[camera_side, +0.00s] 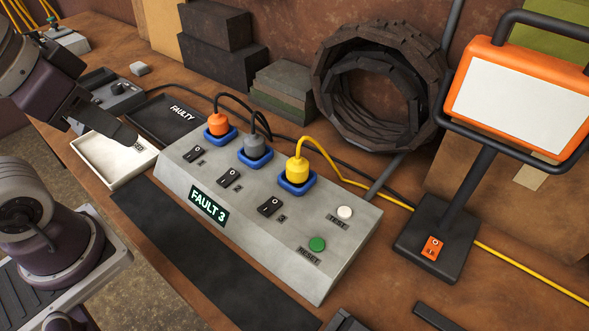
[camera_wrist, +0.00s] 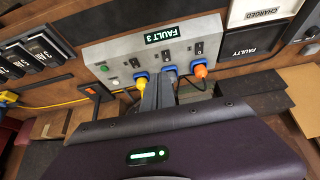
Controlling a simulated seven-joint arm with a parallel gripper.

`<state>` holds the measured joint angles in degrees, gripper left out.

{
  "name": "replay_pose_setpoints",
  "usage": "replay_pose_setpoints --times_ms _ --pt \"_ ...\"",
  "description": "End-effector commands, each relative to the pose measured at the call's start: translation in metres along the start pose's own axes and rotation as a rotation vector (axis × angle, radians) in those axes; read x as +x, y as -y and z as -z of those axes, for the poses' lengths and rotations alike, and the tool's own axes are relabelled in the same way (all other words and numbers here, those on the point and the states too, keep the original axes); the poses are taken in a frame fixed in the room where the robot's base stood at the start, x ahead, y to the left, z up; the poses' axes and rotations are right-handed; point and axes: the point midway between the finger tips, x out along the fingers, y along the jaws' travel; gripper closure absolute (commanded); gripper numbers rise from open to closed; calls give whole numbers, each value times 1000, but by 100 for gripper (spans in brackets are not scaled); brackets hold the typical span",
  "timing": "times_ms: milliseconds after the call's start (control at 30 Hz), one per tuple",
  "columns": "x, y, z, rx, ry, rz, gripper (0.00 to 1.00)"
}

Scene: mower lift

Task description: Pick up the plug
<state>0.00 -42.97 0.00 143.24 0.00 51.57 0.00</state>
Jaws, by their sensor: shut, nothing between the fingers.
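Three plugs sit upright in blue sockets on a grey outlet box (camera_side: 330,257): an orange plug (camera_side: 219,124), a grey plug (camera_side: 255,146) and a yellow plug (camera_side: 297,171), each with a cord. The box's display (camera_side: 208,206) reads "FAULT 3". My gripper (camera_side: 130,138) is shut and empty, over the white tray at the left, apart from all plugs. In the wrist view, its fingers (camera_wrist: 158,92) cover most of the grey plug. The yellow plug (camera_wrist: 122,83) and orange plug (camera_wrist: 200,71) show on either side.
A white tray (camera_side: 97,160) and a dark tray marked "FAULTY" (camera_side: 160,125) lie left of the box. A work lamp (camera_side: 520,95) stands right. Cords cross the bench.

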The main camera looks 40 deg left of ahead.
Motion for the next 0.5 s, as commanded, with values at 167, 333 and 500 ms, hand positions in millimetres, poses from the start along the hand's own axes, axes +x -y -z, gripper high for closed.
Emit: replay_pose_setpoints --times_ms 167,333,500 --pt "0 0 0 0 0 0 100" --pt "0 0 0 0 0 0 100" --pt "0 0 0 0 0 0 80"
